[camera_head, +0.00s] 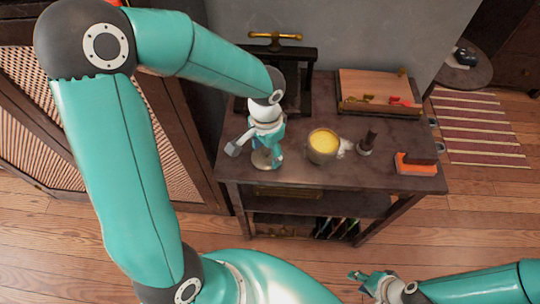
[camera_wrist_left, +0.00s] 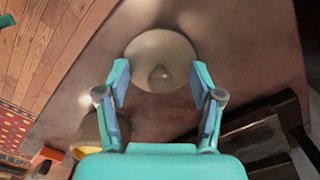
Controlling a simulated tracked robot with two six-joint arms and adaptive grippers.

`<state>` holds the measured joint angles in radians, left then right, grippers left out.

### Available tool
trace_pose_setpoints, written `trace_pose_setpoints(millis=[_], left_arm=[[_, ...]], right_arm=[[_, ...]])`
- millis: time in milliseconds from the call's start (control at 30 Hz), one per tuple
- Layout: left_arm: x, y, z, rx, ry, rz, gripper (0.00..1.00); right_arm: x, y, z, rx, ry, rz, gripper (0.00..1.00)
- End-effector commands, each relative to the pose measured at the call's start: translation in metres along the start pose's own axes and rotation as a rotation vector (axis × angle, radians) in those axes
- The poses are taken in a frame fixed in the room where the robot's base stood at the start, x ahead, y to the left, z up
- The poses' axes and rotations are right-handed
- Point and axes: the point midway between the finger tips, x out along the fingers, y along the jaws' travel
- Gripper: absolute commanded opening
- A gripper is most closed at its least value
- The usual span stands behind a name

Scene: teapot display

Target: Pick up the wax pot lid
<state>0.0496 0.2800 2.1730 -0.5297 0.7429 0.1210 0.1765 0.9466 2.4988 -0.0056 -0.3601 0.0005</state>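The wax pot lid (camera_wrist_left: 160,48) is a round, pale beige disc with a small knob on top, lying on the dark table. In the head view the lid (camera_head: 261,160) is partly hidden by my left gripper (camera_head: 264,150). In the wrist view my left gripper (camera_wrist_left: 160,84) is open, with its fingers apart on either side of the knob and near the lid's edge; I cannot tell if they touch it. The wax pot (camera_head: 323,155), filled with yellow wax, stands uncovered to the right. My right gripper (camera_head: 370,284) is low, in front of the table, too small to read.
On the table (camera_head: 300,178) are a dark stamp-like tool (camera_head: 367,143), an orange and dark block (camera_head: 416,164) and a wooden board (camera_head: 378,87) at the back right. A dark press (camera_head: 297,70) with a brass handle stands behind my left gripper.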

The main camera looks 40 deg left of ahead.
Motion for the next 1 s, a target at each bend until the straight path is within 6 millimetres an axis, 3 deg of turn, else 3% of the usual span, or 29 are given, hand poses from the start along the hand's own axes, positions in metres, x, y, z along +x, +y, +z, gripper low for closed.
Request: trace_pose_setpoints(millis=[33,200,833,900,1000], left_arm=[[0.0,0.0,0.0,0.001,0.0,0.0,0.5],[0.001,0.0,0.001,0.001,-0.002,0.0,0.22],[0.0,0.001,0.003,0.002,-0.011,0.003,0.17],[-0.005,0.001,0.003,0.001,-0.011,0.002,0.0],[-0.017,0.001,0.002,0.001,-0.007,0.001,0.0]], right_arm=[[0.0,0.0,0.0,0.0,0.0,0.0,0.4],[0.0,0.0,0.0,0.0,0.0,0.0,0.4],[0.0,0.0,0.0,0.0,0.0,0.0,0.4],[-0.001,0.0,0.0,0.0,0.0,0.0,0.4],[-0.003,-0.001,0.0,0.0,0.0,0.0,0.4]])
